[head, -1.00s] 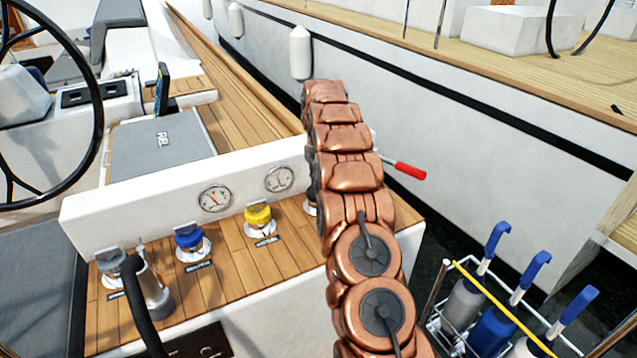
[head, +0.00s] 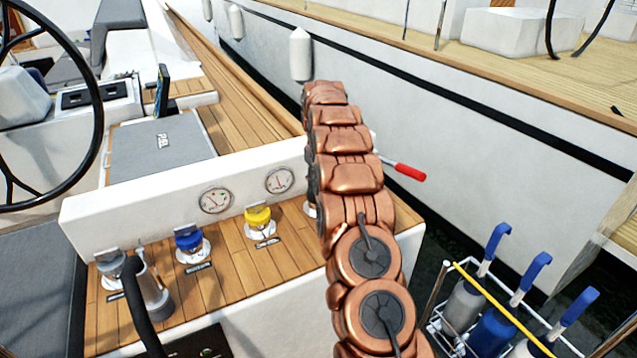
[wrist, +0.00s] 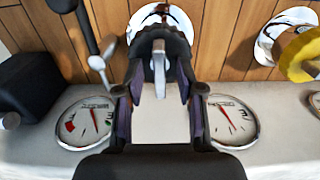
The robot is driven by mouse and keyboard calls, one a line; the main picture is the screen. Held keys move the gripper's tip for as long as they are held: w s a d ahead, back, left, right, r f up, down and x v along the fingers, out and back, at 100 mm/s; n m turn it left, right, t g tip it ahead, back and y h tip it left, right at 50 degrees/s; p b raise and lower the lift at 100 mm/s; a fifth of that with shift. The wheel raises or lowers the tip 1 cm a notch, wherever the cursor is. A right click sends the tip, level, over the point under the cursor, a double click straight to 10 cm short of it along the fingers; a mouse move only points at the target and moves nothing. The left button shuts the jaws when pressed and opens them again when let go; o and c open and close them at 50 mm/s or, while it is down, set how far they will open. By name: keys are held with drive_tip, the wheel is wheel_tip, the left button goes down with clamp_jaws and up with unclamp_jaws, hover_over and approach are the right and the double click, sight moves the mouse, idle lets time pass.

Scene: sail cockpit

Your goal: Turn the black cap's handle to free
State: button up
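The black cap (wrist: 177,49) with its grey handle (wrist: 158,62) shows in the wrist view, at the top centre, above a shiny round base (wrist: 160,14) on the wood. My gripper (wrist: 159,84) is open, with one finger on each side of the handle. Pale panel shows between the fingers. I cannot tell whether a fingertip touches the cap. In the head view my arm hides the gripper and nearly all of this cap; only a sliver of its base shows beside the arm.
A yellow cap (head: 258,216) stands close by; it also shows in the wrist view (wrist: 302,54). A blue cap (head: 189,238) and a grey cap (head: 110,263) stand farther left. Gauges (wrist: 86,123) line the panel. A red-handled rod (head: 410,172) juts out at right.

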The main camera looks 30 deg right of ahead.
drive_tip(key=shift+r, duration=0.15)
drive_tip(key=shift+r, duration=3.6)
